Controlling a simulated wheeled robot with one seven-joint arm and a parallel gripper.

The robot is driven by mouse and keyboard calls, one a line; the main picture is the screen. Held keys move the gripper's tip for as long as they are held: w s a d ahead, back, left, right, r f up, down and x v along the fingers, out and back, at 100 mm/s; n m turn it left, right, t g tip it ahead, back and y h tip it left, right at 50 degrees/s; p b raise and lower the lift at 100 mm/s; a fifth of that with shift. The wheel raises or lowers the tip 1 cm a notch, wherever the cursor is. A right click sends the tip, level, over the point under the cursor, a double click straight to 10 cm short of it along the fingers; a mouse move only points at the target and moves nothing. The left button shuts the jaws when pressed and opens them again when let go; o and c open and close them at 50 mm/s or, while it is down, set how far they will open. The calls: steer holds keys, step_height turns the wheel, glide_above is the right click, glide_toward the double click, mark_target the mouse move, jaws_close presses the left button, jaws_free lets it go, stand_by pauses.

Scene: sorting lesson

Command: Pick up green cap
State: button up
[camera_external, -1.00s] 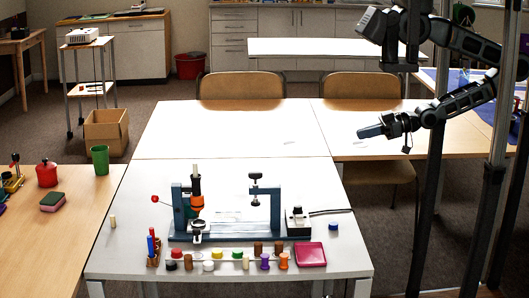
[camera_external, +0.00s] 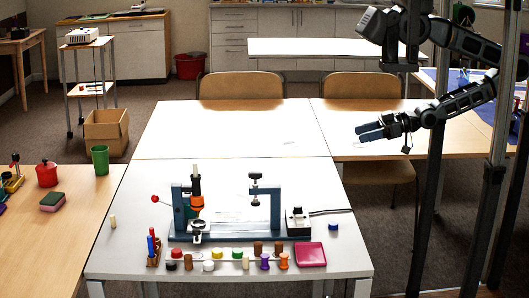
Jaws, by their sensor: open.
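The green cap (camera_external: 237,253) stands in the back row of small caps and pegs near the front of the white table (camera_external: 120,240). A yellow cap (camera_external: 218,253) is just left of it and a brown peg (camera_external: 258,248) just right. My gripper (camera_external: 368,131) is far off at the upper right, over the wooden table behind. It is open and empty, its two blue-grey fingers apart and pointing left.
A blue-grey stand with an orange tool (camera_external: 196,203) and a crossbar stands right behind the caps. A pink tray (camera_external: 310,254) and a blue cap (camera_external: 333,227) lie to the right. A wooden rack with pens (camera_external: 153,250) stands left.

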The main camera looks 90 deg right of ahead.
steer(key=w+d+f+m+g, duration=0.1)
steer(key=w+d+f+m, duration=0.1)
steer(key=w+f, duration=0.45)
steer(key=w+d+f+m+g, duration=0.1)
steer(key=w+d+f, duration=0.2)
steer(key=w+f, duration=0.35)
steer(key=w+a+m+g+y, duration=0.2)
steer(key=w+m, duration=0.2)
steer(key=w, duration=1.3)
steer(key=w+a+r+m+g+y, duration=0.2)
steer(key=w+a+r+m+y, duration=0.1)
steer(key=w+a, duration=0.5)
steer(key=w+a+r+m+g+y, duration=0.2)
steer(key=w+a+r, duration=0.3)
steer(key=a, duration=0.5)
steer(key=g+h+b, duration=0.4)
steer(key=g, duration=0.5)
glide_toward(238, 250)
steer(key=shift+n, duration=0.4)
steer(key=p+x, duration=0.1)
steer(key=x, duration=0.7)
steer(key=shift+f, duration=0.15)
steer(key=shift+t+h, duration=0.3)
